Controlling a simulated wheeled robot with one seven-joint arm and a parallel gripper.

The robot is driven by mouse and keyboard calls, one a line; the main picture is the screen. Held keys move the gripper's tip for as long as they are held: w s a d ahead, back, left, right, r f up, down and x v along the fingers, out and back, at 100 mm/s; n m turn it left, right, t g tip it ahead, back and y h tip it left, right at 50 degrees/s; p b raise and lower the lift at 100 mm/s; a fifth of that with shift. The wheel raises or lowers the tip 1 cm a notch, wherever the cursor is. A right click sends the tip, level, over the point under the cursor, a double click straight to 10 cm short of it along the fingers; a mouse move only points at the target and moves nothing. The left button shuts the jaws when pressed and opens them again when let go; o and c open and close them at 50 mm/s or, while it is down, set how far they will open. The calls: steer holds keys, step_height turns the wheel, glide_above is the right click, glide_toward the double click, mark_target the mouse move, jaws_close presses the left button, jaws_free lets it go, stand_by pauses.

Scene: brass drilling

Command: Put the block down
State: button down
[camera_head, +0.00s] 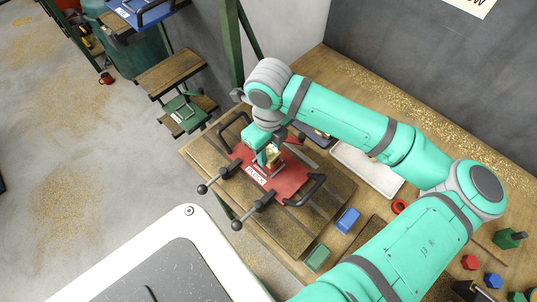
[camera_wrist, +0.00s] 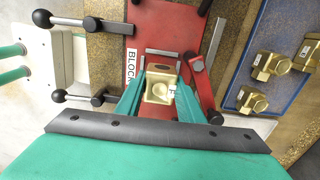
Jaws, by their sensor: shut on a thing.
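A pale brass block (camera_wrist: 160,84) with a hollow in its face is between the green fingers of my gripper (camera_wrist: 160,92) in the wrist view. My gripper is shut on it. In the head view the block (camera_head: 271,154) shows small and gold under my gripper (camera_head: 268,158), over the red fixture plate (camera_head: 290,180) with a white BLOCK label. The red plate (camera_wrist: 165,30) lies behind the block in the wrist view. I cannot tell whether the block touches the fixture.
Black-knobbed clamp handles (camera_head: 238,224) stick out at the fixture's front. A blue tray (camera_wrist: 245,68) with several brass pieces (camera_wrist: 268,66) lies right of the fixture in the wrist view. A white tray (camera_head: 365,170), a blue block (camera_head: 347,220) and a green block (camera_head: 317,258) are on the bench.

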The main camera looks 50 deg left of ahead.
mark_target(268, 159)
steer(key=shift+f, duration=1.15)
steer(key=shift+f, duration=0.1)
steer(key=shift+f, duration=0.2)
steer(key=c, duration=1.5)
jaws_free()
steer(key=shift+d+f, duration=0.1)
steer(key=shift+s, duration=0.1)
steer(key=shift+s, duration=0.1)
steer(key=shift+r, duration=0.2)
step_height(268, 159, up, 12)
steer(key=shift+r, duration=0.2)
